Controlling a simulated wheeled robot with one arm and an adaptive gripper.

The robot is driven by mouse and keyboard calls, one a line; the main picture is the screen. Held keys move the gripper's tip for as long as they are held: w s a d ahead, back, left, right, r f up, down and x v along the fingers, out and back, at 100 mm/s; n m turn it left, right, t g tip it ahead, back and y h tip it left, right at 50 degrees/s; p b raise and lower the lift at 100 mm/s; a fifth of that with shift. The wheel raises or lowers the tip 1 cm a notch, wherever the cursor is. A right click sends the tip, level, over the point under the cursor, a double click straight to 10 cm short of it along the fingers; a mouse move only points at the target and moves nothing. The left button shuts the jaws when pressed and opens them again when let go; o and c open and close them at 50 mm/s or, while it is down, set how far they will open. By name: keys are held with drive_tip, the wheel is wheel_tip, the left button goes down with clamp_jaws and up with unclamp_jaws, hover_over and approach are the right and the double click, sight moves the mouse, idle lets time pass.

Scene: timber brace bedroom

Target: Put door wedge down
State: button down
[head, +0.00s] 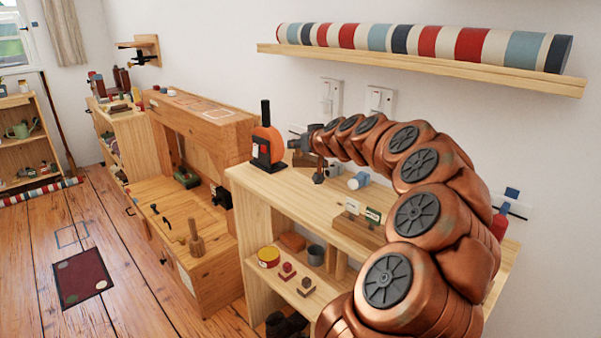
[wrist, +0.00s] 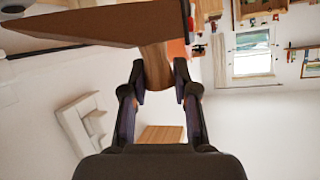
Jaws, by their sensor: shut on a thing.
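The door wedge (wrist: 110,27) is a brown tapered piece in the wrist view, with its thin end toward the left. My gripper (wrist: 160,75) is shut on a lighter wooden part at its thick end. In the head view my gripper (head: 302,143) is at the far end of my copper arm, over the back of the pale wooden shelf unit's top (head: 285,185). The wedge (head: 303,160) shows there as a small brown shape, partly hidden. I cannot tell whether it touches the top.
An orange and black object (head: 267,145) stands left of my gripper. A white and blue cylinder (head: 358,181) lies to its right, and a wooden holder with cards (head: 358,222) is nearer. A wall shelf (head: 430,68) with a striped roll is above. Bare top shows at the front left.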

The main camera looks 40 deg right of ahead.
sight(303, 164)
drive_tip(key=shift+f, duration=3.2)
drive_tip(key=shift+f+b, duration=0.2)
drive_tip(key=shift+b, duration=0.15)
drive_tip(key=c, duration=0.9)
unclamp_jaws()
drive_tip(key=shift+r, duration=0.1)
drive_tip(key=shift+r+p, duration=0.2)
drive_tip(key=shift+p, duration=0.1)
drive_tip(key=v, duration=0.6)
drive_tip(key=shift+s+a+r+b, duration=0.2)
drive_tip(key=shift+s+a+b, duration=0.1)
drive_tip(key=shift+s, duration=0.35)
